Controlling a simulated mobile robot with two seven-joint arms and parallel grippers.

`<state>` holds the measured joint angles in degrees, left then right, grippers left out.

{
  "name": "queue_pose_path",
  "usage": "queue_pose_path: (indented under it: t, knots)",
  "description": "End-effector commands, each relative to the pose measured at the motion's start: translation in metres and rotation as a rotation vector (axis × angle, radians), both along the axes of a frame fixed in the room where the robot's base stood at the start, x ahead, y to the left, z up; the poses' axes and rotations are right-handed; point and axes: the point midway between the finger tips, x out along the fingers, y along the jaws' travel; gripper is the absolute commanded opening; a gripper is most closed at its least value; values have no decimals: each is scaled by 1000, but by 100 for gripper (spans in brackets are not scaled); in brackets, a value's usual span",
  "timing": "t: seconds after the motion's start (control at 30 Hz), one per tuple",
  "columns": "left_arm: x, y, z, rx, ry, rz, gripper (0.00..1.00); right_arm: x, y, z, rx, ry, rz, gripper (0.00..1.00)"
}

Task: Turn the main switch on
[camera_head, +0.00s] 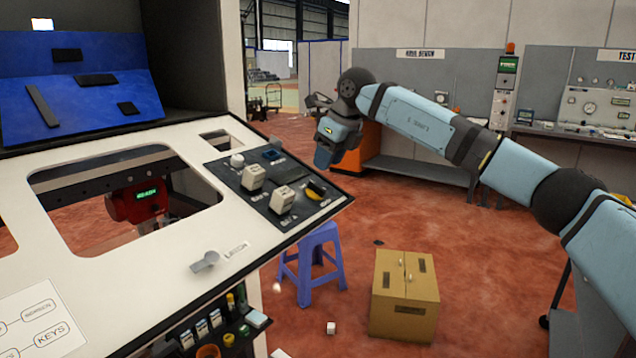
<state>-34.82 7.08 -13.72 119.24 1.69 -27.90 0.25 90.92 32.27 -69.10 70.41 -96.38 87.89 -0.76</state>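A sloping white panel (125,245) fills the left of the head view. Near its right edge is a dark control plate (235,189) with white block-shaped switches (253,177) and a round yellow-and-black knob (316,189). A grey turn handle (206,261) sits lower on the panel beside a small label. Which of these is the main switch I cannot tell; the lettering is too small. My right gripper end (325,156) hangs down beyond the panel's upper right corner, apart from the controls. Its fingers cannot be made out. My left gripper is out of view.
The panel has a large cutout with a red device (138,202) inside. Below the panel are small coloured parts (215,325). A purple stool (314,262) and a cardboard box (404,297) stand on the red floor. Workbenches line the back.

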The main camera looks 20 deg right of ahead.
Motion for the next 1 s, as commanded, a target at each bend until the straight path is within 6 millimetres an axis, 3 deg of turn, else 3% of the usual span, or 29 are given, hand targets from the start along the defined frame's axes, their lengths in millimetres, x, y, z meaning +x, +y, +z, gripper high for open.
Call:
queue_pose_path:
  t: [0.1,0.3,0.77,0.93,1.0]
  knots:
    - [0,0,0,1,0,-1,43,8,7,-25,-1,3,1,38]
    - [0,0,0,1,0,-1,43,17,14,-53,0,2,-1,38]
    - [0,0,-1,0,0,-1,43,21,17,-65,0,0,1,38]
    - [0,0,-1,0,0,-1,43,21,17,-64,0,0,1,2]
    - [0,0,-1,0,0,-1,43,21,17,-64,0,0,1,0]
